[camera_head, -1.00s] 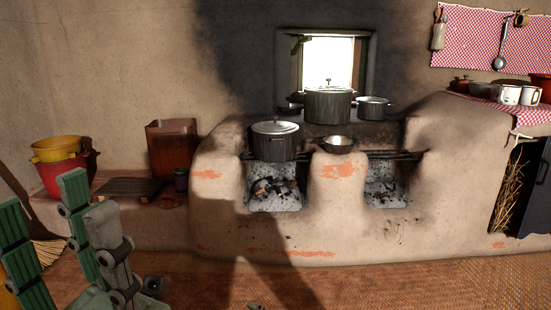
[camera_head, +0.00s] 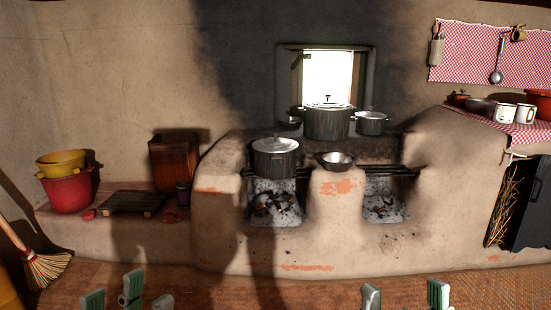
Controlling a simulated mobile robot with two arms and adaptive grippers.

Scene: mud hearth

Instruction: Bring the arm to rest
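My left gripper (camera_head: 112,296) shows at the bottom left edge, with only the tips of its green and grey fingers in view. The fingertips stand apart with nothing between them. My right gripper (camera_head: 404,296) shows at the bottom edge right of centre, its grey and green fingertips well apart and empty. Both are low in front of the mud hearth (camera_head: 222,232), touching nothing that I can see. The rest of both grippers and arms is cut off by the frame.
A lidded pot (camera_head: 276,160), a larger pot (camera_head: 327,123) and a small bowl (camera_head: 338,161) stand on the hearth. A red basin (camera_head: 69,193) and a wooden box (camera_head: 173,163) sit on the left ledge. A broom (camera_head: 42,267) leans at far left. The woven floor is clear.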

